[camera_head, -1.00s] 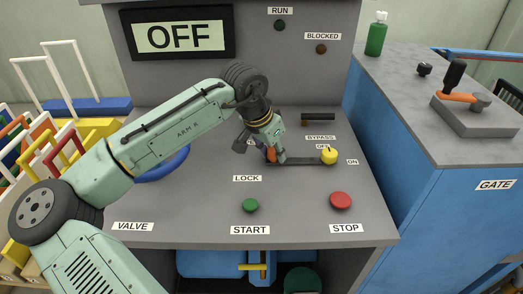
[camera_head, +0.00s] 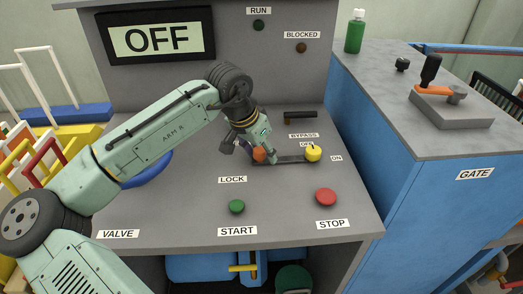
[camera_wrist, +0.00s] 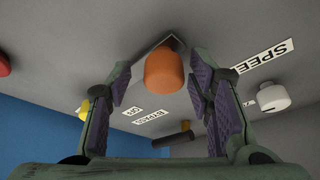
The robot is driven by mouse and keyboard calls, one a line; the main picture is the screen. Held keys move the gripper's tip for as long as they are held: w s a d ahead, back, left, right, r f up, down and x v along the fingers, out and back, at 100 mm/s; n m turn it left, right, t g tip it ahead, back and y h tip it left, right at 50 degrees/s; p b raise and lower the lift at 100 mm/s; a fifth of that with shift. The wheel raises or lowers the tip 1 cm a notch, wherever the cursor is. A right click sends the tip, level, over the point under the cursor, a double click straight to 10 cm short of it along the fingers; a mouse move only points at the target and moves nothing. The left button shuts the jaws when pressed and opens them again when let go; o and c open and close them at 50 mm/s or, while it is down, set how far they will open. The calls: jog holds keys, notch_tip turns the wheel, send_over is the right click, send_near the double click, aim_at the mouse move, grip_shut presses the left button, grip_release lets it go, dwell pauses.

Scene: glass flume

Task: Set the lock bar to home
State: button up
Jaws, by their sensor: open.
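The lock bar is a dark flat bar (camera_head: 290,159) lying on the grey console top above the LOCK label (camera_head: 232,180). An orange knob (camera_head: 259,154) stands at its left end, partly hidden by my gripper in the head view. My gripper (camera_head: 250,153) is open and low over the console, with its fingers on either side of the knob. In the wrist view the orange knob (camera_wrist: 164,68) lies between and beyond the spread fingers (camera_wrist: 165,85), with visible gaps on both sides. A display (camera_head: 157,36) reads OFF.
A yellow knob (camera_head: 313,153) with OFF and ON labels is at the bar's right. A dark bypass handle (camera_head: 300,115) is behind. Green start (camera_head: 237,206) and red stop (camera_head: 326,197) buttons are in front. A white knob (camera_wrist: 272,97) shows in the wrist view.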

jog(key=v, duration=1.2)
jog(key=shift+f, duration=0.1)
